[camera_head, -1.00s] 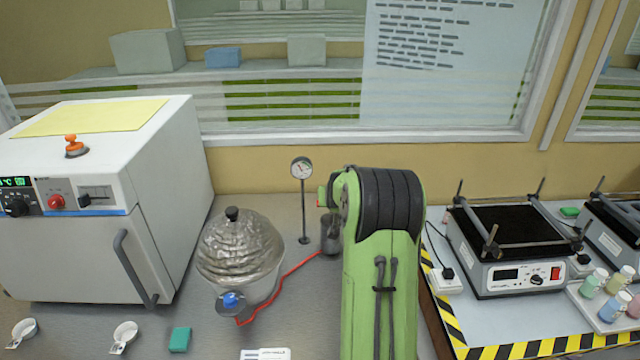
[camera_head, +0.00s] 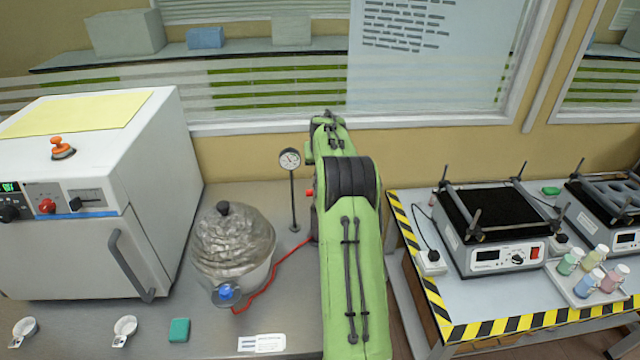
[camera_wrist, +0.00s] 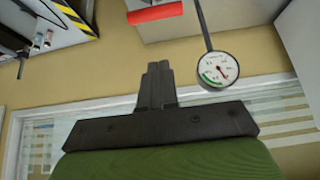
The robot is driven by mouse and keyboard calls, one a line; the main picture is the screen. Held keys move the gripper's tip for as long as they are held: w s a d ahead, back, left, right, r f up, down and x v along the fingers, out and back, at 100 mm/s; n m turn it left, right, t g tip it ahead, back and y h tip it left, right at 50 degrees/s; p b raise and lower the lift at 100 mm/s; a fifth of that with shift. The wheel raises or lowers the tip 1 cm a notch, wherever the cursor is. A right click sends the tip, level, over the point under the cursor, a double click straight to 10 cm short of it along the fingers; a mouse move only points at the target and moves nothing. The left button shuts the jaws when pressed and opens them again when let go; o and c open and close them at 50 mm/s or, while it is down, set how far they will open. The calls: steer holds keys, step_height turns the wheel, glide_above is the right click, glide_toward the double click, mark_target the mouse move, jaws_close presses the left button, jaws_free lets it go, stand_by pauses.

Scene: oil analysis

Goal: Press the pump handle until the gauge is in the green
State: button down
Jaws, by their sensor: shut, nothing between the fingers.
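The round white gauge (camera_head: 290,159) stands on a thin dark post on the bench. It shows in the wrist view (camera_wrist: 218,71) with a green arc at lower left; its red needle points lower right, off the green. A red handle end (camera_head: 309,193) shows just left of my arm in the head view, and a red bar (camera_wrist: 155,13) shows at the top of the wrist view. My arm hides most of the pump. My gripper (camera_wrist: 158,68) is shut and empty, its fingertips apart from the red bar; it is hidden in the head view.
A foil-covered round vessel (camera_head: 233,250) stands left of the gauge, with a red hose (camera_head: 272,279) running toward the pump. A white oven (camera_head: 100,200) stands at left. A side table (camera_head: 415,225) with shaker devices is at right. A window wall is behind.

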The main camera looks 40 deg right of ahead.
steer(key=p+x, duration=0.1)
steer(key=x, duration=0.6)
steer(key=shift+w+p, duration=0.1)
steer(key=shift+p, duration=0.25)
step_height(320, 180, down, 3)
steer(key=shift+a+r, duration=0.1)
steer(key=shift+r, duration=0.1)
steer(key=shift+s+f, duration=0.35)
steer(key=shift+f, duration=0.35)
steer(key=shift+a, duration=0.1)
step_height(320, 180, down, 4)
steer(key=b, duration=0.3)
steer(key=shift+s, duration=0.1)
steer(key=b+v, duration=0.2)
steer(key=v, duration=1.4)
steer(key=shift+r, duration=0.2)
